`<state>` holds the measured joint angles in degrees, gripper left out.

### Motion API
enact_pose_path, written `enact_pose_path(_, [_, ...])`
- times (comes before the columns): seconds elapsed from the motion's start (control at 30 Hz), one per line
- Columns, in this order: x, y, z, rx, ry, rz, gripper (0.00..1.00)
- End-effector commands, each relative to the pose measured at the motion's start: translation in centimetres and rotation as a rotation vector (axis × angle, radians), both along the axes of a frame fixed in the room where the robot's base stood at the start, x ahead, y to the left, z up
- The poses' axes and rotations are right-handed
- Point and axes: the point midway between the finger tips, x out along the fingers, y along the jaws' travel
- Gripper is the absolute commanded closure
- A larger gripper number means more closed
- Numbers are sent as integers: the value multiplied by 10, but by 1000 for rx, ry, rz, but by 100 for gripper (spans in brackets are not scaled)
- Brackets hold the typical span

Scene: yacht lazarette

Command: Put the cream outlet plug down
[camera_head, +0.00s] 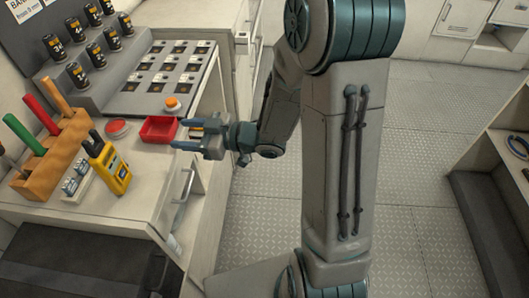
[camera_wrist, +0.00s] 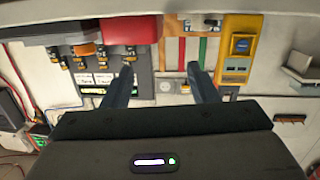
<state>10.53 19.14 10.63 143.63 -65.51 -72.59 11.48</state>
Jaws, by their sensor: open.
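My gripper (camera_head: 179,134) is open, its two blue-grey fingers spread beside the red tray (camera_head: 158,129) at the right edge of the counter. In the wrist view my gripper (camera_wrist: 160,67) shows nothing held between its fingers. I cannot make out the cream outlet plug for certain in either view. The inside of the red tray shows no clear plug in the head view. A small pale round shape shows beyond the fingers in the wrist view, too small to identify.
A wooden block (camera_head: 52,158) holds coloured-handled tools. Black labelled cylinders (camera_head: 78,74) line a stepped rack. The floor at right is clear.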

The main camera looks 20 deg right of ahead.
Motion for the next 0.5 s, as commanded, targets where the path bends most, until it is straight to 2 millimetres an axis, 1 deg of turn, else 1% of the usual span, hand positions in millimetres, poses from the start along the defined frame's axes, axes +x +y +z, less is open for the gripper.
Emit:
enact_pose_path(0.07, [15, -12, -2, -104, -1, -93, 46])
enact_pose_path(0.13, [29, -29, -4, -206, 14, -199, 46])
enact_pose_path(0.2, [39, -49, -5, -300, 40, -304, 46])
enact_pose_path(0.27, [44, -68, -5, -370, 70, -394, 46])
enact_pose_path(0.3, [46, -81, -4, -414, 93, -453, 46])
enact_pose_path(0.37, [46, -99, -1, -472, 136, -539, 46])
enact_pose_path(0.43, [43, -121, 2, -528, 196, -635, 46])
enact_pose_path(0.5, [34, -141, 5, -577, 265, -724, 46])
